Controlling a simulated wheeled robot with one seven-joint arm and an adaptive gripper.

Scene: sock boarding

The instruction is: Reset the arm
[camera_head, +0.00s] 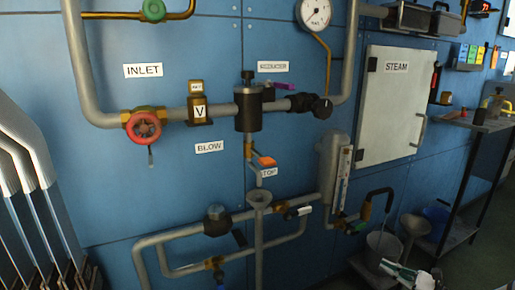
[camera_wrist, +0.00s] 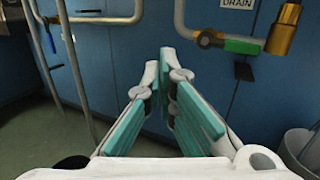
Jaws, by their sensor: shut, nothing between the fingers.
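My gripper (camera_wrist: 159,62) is in the middle of the wrist view, with white fingers and teal pads. The fingers are shut at the tips and hold nothing. Part of my gripper (camera_head: 388,265) also shows at the lower right edge of the head view, near a light grey bucket (camera_head: 382,244). The rest of my arm is out of the head view. The wrist view faces the lower blue wall and pipes, and the fingers appear clear of them.
A blue wall carries grey pipes, a red inlet handwheel (camera_head: 144,126), a gauge (camera_head: 314,13) and a STEAM cabinet (camera_head: 392,105). A dark shelf rack (camera_head: 466,176) stands at the right. In the wrist view, a green-handled valve (camera_wrist: 242,46) and brass fitting (camera_wrist: 284,28) are at the upper right.

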